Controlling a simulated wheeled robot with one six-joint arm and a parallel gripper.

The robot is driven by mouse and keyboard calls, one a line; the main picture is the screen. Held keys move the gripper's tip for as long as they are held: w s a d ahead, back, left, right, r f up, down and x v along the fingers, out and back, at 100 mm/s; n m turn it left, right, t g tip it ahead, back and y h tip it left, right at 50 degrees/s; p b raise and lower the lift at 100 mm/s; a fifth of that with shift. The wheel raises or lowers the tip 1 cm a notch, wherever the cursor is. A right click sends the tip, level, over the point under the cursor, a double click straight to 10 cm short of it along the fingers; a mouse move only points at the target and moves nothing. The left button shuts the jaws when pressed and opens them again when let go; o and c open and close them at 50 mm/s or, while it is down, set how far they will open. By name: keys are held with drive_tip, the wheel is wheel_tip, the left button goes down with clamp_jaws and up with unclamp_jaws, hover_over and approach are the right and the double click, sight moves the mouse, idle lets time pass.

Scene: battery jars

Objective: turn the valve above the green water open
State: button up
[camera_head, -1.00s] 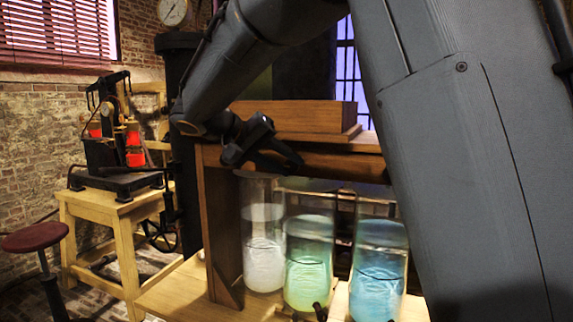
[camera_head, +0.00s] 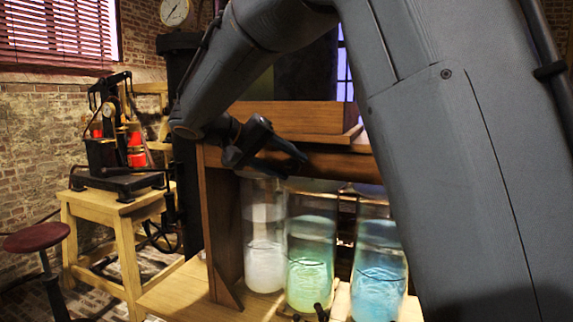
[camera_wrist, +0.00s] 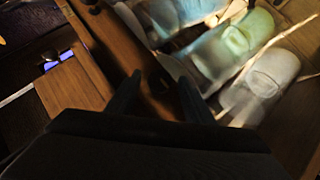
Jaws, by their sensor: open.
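The jar of green water (camera_head: 311,265) stands between a jar of whitish water (camera_head: 264,235) and a jar of blue water (camera_head: 378,270), under a wooden beam. In the wrist view the green jar (camera_wrist: 232,45) lies ahead and to the right of my fingers. My gripper (camera_head: 284,158) is at the front of the beam, above the whitish and green jars. In the wrist view its two fingers (camera_wrist: 158,92) are apart with nothing clearly held. I cannot make out the valve above the green water; a small dark shape between the fingers is too dim to identify.
The wooden frame's upright (camera_head: 222,225) stands left of the jars. Small black fittings (camera_head: 320,312) show at the bottom edge below the green jar. A wooden stand (camera_head: 120,225) with a black apparatus and a red stool (camera_head: 36,237) are farther left. My arm covers the right side.

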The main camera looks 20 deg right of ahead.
drive_tip(key=b+v, duration=0.2)
drive_tip(key=v, duration=0.6)
drive_tip(key=s+d+f+n+g+y, duration=0.1)
drive_tip(key=s+d+f+n+y, duration=0.15)
drive_tip(key=f, duration=0.75)
drive_tip(key=s+d+f+n+g+y, duration=0.1)
drive_tip(key=s+d+f+g+y, duration=0.2)
drive_tip(key=f, duration=0.7)
drive_tip(key=s+d+f+y, duration=0.2)
drive_tip(key=s+f+y, duration=0.4)
drive_tip(key=s+f, duration=1.1)
drive_tip(key=shift+s+t, duration=0.25)
drive_tip(key=shift+t, duration=0.05)
drive_tip(key=shift+d, duration=0.15)
